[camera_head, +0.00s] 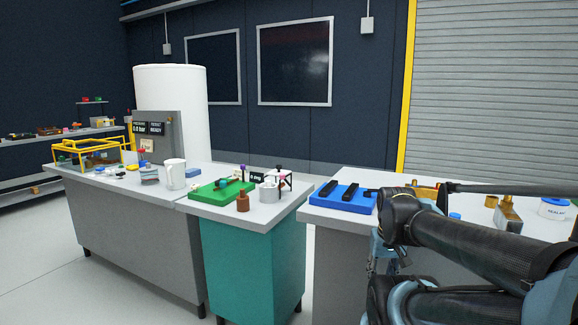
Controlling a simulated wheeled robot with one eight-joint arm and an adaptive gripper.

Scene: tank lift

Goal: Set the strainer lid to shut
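No strainer lid can be made out for certain in the head view. A brass-coloured fitting (508,216) stands on the right bench, behind my arm; it may be the strainer, but it is too small to tell whether a lid on it is open or shut. My dark arm crosses the lower right of the view and hides much of that bench. My gripper cannot be made out.
The right bench (322,206) also carries a blue tray (339,203) with black bars and a white labelled tub (554,208). A teal-fronted bench holds a green tray (207,193). A grey bench with a white jug (175,174) stands left. Floor is clear at lower left.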

